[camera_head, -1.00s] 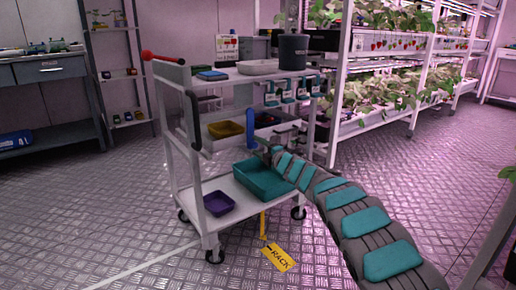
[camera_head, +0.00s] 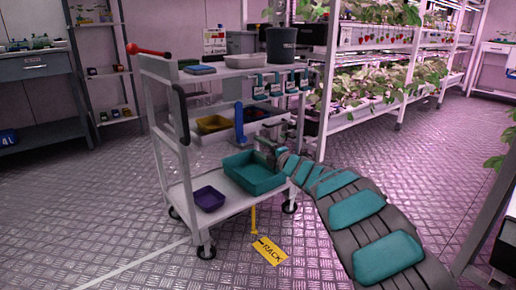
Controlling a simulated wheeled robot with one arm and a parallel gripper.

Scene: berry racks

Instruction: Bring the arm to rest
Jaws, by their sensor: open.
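My arm (camera_head: 355,208), grey with teal pads, reaches from the lower right of the head view towards a white cart (camera_head: 176,160). My gripper (camera_head: 264,146) is at the far end of the arm, small in the picture, at the right side of the cart. It is above the teal bin (camera_head: 252,178) and beside the middle shelf. It is open, and I see nothing held in it. Its fingers are hard to make out against the cart.
The cart carries a purple tray (camera_head: 209,198), a yellow tray (camera_head: 213,124) and a dark bucket (camera_head: 281,44). A yellow RACK sign (camera_head: 269,250) is on the floor in front. Plant racks (camera_head: 372,118) stand behind on the right. Floor at left is clear.

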